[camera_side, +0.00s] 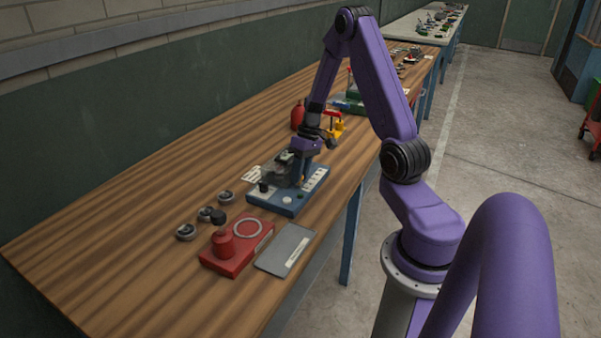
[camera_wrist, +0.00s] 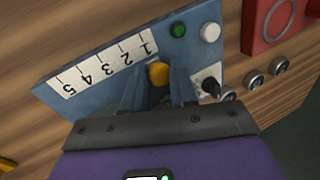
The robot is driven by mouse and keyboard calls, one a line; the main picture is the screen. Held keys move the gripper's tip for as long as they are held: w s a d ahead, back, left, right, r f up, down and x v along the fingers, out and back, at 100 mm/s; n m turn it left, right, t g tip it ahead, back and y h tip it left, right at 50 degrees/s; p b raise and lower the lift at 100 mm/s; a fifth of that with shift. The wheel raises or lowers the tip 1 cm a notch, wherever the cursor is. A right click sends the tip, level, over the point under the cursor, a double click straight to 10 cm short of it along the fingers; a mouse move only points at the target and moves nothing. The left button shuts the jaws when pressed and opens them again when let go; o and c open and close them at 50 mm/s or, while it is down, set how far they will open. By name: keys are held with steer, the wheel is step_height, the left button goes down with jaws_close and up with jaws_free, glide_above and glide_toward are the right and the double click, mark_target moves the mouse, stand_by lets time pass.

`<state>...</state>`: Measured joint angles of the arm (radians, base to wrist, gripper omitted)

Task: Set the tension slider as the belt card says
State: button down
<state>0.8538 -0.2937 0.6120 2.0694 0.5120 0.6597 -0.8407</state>
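The blue slider unit (camera_side: 290,203) stands on the wooden bench. In the wrist view its white scale (camera_wrist: 103,65) runs from 1 to 5. The yellow slider knob (camera_wrist: 158,74) is beside the 1 end of the scale. My gripper (camera_wrist: 159,88) has one finger on each side of the knob, with no clear gap seen, and looks shut on it. In the side view my gripper (camera_side: 303,178) is low over the unit and hides the knob. A white card (camera_side: 252,174) lies behind the unit. Its print is too small to read.
The unit bears a green button (camera_wrist: 178,30), a white button (camera_wrist: 210,32) and a black knob (camera_wrist: 211,87). A red base (camera_side: 226,262), a grey plate (camera_side: 284,250) and several round parts (camera_side: 186,232) lie nearby.

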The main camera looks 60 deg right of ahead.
steer(key=shift+d, duration=1.35)
steer(key=c, duration=0.9)
jaws_free()
steer(key=shift+r, duration=0.1)
steer(key=v, duration=1.7)
steer(key=shift+r, duration=0.1)
